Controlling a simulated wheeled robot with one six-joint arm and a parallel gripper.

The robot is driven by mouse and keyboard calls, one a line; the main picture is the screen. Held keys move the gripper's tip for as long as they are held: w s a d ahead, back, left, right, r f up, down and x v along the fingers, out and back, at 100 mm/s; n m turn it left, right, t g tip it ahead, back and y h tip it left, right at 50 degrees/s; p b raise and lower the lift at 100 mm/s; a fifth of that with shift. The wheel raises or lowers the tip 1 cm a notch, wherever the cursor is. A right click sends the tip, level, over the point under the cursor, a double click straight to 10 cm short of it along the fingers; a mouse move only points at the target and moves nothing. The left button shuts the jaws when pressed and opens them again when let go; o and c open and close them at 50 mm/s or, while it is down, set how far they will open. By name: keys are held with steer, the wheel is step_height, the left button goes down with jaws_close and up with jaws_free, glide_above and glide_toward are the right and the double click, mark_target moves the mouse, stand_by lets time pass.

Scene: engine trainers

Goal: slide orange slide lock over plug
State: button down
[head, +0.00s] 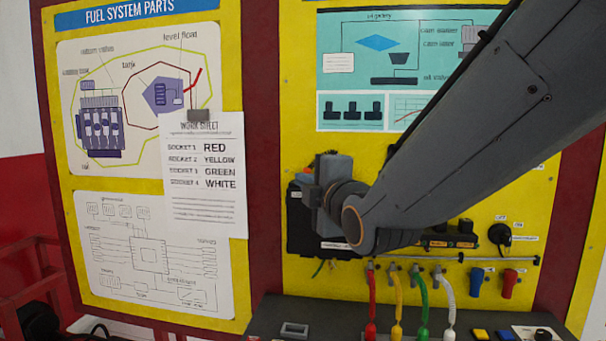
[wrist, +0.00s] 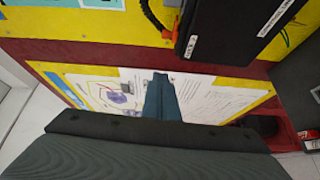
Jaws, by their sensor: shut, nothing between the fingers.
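A small orange part (wrist: 169,32), which looks like the slide lock, shows at the top of the wrist view, on the edge of a black box (wrist: 222,30). A dark cable curves beside it, and the plug is too small to tell apart. In the head view only a bit of orange (head: 305,171) shows at the upper left of the black box (head: 299,240), which my arm partly hides. My gripper (wrist: 160,78) is shut and empty, apart from the orange part. In the head view my gripper (head: 317,196) is in front of the box.
A worksheet (head: 203,180) hangs on the yellow board left of my gripper. Red, yellow, green and white leads (head: 421,305) hang below the box, above a dark console (head: 370,324). A red frame (head: 35,270) stands at the lower left.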

stand_by(0.3)
steer(key=w+a+p, duration=0.1)
steer(key=w+p, duration=0.4)
steer(key=w, duration=0.6)
steer(key=shift+w+a+f, duration=0.2)
steer(key=shift+w, duration=0.1)
steer(key=shift+s, duration=0.1)
